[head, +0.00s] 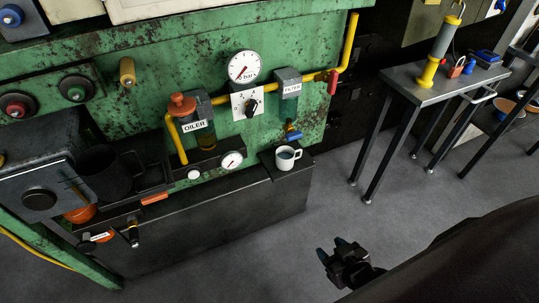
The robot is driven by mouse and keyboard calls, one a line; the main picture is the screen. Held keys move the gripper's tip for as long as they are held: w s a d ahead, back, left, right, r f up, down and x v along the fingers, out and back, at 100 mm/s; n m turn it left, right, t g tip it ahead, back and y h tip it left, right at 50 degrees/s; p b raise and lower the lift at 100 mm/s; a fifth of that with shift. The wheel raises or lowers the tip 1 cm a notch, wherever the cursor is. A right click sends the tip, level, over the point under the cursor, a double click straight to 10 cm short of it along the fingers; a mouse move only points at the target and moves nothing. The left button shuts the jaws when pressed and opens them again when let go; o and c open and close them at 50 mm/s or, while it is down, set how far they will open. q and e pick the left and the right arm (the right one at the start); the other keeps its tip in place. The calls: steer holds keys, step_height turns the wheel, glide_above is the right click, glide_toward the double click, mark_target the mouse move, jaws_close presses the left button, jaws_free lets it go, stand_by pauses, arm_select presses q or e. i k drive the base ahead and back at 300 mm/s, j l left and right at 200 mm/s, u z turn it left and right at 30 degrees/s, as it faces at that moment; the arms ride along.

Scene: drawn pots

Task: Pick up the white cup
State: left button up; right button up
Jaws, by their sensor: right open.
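The white cup (287,158) stands upright on the dark ledge at the front of the green machine, at its right end. Its handle points to the right, and something dark or bluish shows inside it. My right gripper (326,253) is low in the picture, over the grey floor, below and to the right of the cup and well apart from it. Its jaws are open and empty. My left gripper is not in view.
A blue-handled valve (293,135) hangs just above the cup. A gauge (232,160) sits left of it on the dark ledge (240,192). A yellow pipe (349,45) rises above. A grey table (440,84) stands at right. The floor between is clear.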

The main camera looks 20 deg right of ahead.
mark_target(285, 157)
steer(key=l+u, duration=0.15)
steer(key=l, duration=0.4)
steer(key=l+u, duration=0.1)
steer(key=l, duration=0.4)
steer(key=k+l+u, duration=0.15)
steer(key=l, duration=0.4)
steer(key=l+u, duration=0.15)
steer(key=l, duration=0.35)
